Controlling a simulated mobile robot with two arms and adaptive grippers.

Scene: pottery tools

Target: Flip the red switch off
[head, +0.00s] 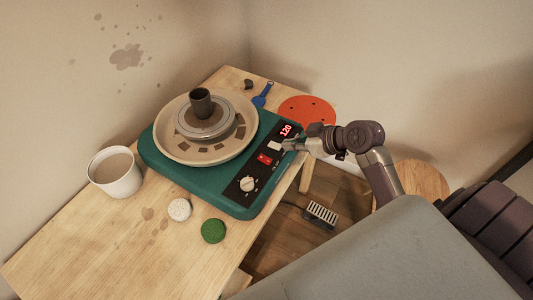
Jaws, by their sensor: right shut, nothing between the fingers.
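The red switch (265,160) is on the black control panel of the green pottery wheel (226,199). It sits between the white dial (247,184) and the lit red display (286,130), which reads 120. My right gripper (287,146) is shut and empty, its tip over the panel just to the upper right of the red switch. A pale square part (274,146) shows beside the fingertips. I cannot tell whether the fingers touch the panel. My left gripper is not in view.
A dark clay pot (201,101) stands on the wheel. A white bucket (116,174), a white sponge (179,209) and a green sponge (213,231) are on the wooden table (90,252). A foot pedal (321,214) lies on the floor. An orange disc (306,108) lies behind my gripper.

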